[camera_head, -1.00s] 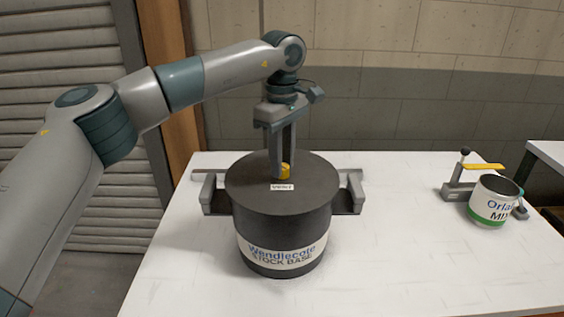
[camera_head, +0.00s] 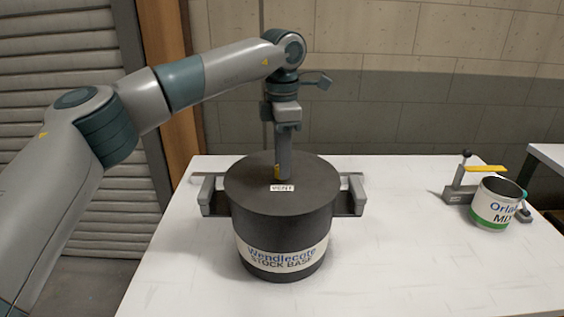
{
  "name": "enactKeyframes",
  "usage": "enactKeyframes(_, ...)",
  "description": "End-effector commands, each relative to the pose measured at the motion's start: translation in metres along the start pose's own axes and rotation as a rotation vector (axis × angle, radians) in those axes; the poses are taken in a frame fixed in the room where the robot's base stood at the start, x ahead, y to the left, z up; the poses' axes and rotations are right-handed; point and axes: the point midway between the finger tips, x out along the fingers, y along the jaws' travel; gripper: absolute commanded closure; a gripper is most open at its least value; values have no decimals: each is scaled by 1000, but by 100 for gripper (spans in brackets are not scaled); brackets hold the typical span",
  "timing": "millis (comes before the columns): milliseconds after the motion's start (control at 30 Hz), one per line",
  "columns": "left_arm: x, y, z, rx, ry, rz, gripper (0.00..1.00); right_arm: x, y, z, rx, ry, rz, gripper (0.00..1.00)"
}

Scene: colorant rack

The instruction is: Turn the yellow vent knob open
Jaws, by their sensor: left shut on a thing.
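The black drum (camera_head: 300,195) labelled "Wendlecote STOCK BASE" stands upright on the white table. On its lid a small white label (camera_head: 282,188) reads "VENT". The yellow vent knob (camera_head: 277,171) is just behind this label and mostly hidden by a gripper finger; only a sliver of yellow shows. My left gripper (camera_head: 283,175) points straight down onto the lid and is shut on the knob. It is seen nearly edge-on, so one finger hides the other. My right gripper is not in view.
A grey cradle (camera_head: 352,196) flanks the drum on both sides. At the right of the table stand a white and green can (camera_head: 494,204) labelled "Orla…" and a grey stand with a yellow lever (camera_head: 486,169). The table (camera_head: 400,260) between drum and can is clear.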

Motion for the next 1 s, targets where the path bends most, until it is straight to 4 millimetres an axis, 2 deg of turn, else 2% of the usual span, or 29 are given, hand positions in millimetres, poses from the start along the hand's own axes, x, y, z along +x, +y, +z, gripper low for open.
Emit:
enactKeyframes(267,-1,0,1,-65,-2,1,97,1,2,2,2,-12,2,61)
enactKeyframes(633,-1,0,0,-68,-1,1,97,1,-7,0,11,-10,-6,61)
enactKeyframes(667,-1,0,0,-68,-1,1,67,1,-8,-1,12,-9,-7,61)
enactKeyframes(700,-1,0,0,-68,-1,1,58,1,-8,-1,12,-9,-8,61)
enactKeyframes(1000,-1,0,0,-67,0,0,56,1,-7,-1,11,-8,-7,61)
